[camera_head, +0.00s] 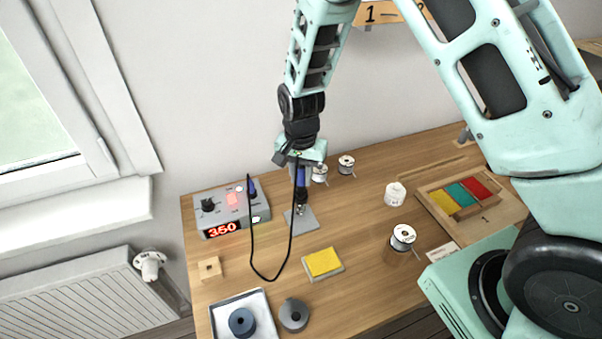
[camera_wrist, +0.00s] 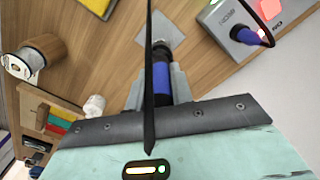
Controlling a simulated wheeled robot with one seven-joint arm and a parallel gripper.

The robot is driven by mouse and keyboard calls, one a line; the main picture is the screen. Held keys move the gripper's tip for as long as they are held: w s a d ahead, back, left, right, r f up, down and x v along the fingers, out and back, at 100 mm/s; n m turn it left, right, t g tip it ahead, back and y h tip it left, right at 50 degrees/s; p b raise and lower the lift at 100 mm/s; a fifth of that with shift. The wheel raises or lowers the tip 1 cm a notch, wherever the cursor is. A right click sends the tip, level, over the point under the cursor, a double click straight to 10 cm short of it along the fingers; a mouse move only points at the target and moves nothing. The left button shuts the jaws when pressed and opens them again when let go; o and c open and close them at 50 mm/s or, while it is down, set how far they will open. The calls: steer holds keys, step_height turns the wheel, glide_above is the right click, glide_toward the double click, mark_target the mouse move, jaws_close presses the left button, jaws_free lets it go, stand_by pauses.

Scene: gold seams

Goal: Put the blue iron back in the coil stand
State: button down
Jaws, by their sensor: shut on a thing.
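My gripper (camera_head: 301,172) points down over the table and is shut on the blue iron (camera_head: 301,181). In the wrist view the iron's blue handle (camera_wrist: 162,84) sits between my gripper's two grey fingers (camera_wrist: 160,98), with its front end pointing away toward a grey plate. This grey plate (camera_head: 304,224), seemingly the base of the coil stand, lies directly below the gripper; it also shows in the wrist view (camera_wrist: 174,27). The iron's tip and the coil overlap in both views, so I cannot tell whether the tip is inside the coil.
A black cord (camera_head: 252,245) loops from my gripper toward the soldering station (camera_head: 225,213), which reads 350. A yellow sponge (camera_head: 322,262), a white tray (camera_head: 262,304), a grey round part (camera_head: 293,315), wire spools (camera_head: 403,237) and a coloured bin (camera_head: 441,202) stand around.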

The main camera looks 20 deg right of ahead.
steer(key=shift+f+b, duration=0.35)
steer(key=shift+f, duration=0.25)
steer(key=c, duration=0.7)
jaws_free()
steer(key=shift+o, duration=0.2)
steer(key=shift+r, duration=0.1)
steer(key=shift+r+p, duration=2.85)
steer(key=shift+r, duration=0.6)
